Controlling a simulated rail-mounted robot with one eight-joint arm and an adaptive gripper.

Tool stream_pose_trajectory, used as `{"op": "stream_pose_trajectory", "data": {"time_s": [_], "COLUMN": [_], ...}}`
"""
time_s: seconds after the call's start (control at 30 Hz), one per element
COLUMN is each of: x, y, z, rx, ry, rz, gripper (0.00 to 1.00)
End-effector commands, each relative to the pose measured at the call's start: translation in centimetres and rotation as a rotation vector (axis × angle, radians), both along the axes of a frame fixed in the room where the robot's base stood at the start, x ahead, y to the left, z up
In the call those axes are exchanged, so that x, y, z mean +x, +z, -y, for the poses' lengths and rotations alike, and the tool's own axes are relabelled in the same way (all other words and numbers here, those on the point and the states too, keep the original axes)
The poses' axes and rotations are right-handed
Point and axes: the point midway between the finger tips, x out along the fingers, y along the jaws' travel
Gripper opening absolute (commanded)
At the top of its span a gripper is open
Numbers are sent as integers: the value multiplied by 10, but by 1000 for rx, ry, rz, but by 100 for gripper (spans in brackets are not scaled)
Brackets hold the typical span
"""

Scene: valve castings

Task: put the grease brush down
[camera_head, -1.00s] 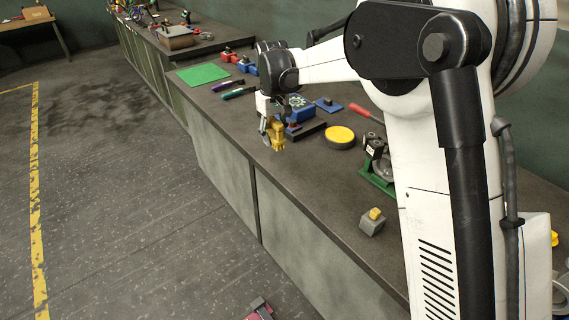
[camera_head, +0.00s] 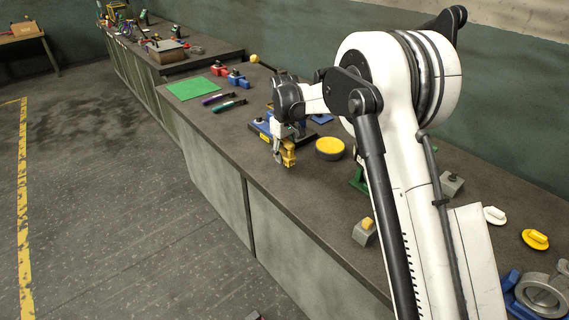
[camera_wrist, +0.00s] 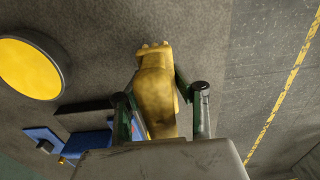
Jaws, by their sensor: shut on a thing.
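My gripper (camera_head: 284,148) is over the front part of the long dark bench (camera_head: 310,208). It is shut on a yellow, brass-like thing (camera_head: 288,158) that hangs below the fingers. In the wrist view the same yellow thing (camera_wrist: 156,85) sits between the two dark green fingers, with a notched far end. I see no bristles on it and cannot tell whether it is the grease brush. I cannot tell whether it touches the bench. A purple-and-black tool (camera_head: 213,98) and a green-and-black tool (camera_head: 230,105) lie to the left, beyond the gripper.
A round yellow-topped disc (camera_head: 330,148) is just right of the gripper, and a blue fixture (camera_head: 262,129) just behind it. A green mat (camera_head: 194,89) lies farther left. A grey block with a yellow top (camera_head: 364,233) stands nearer. Bare bench lies along the front edge.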

Motion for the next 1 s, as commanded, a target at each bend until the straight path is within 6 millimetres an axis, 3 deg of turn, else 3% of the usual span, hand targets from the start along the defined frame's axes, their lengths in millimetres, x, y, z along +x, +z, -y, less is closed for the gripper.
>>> {"op": "stream_pose_trajectory", "data": {"time_s": [0.4,0.77,0.8,0.93,1.0], "x": [1,1,1,1,1], "y": [-40,-45,-45,-44,-44], "z": [1,1,1,1,1], "rx": [0,0,0,0,0], "ry": [0,0,0,0,0], "rz": [0,0,0,0,0], "gripper": [0,0,27,44,45]}}
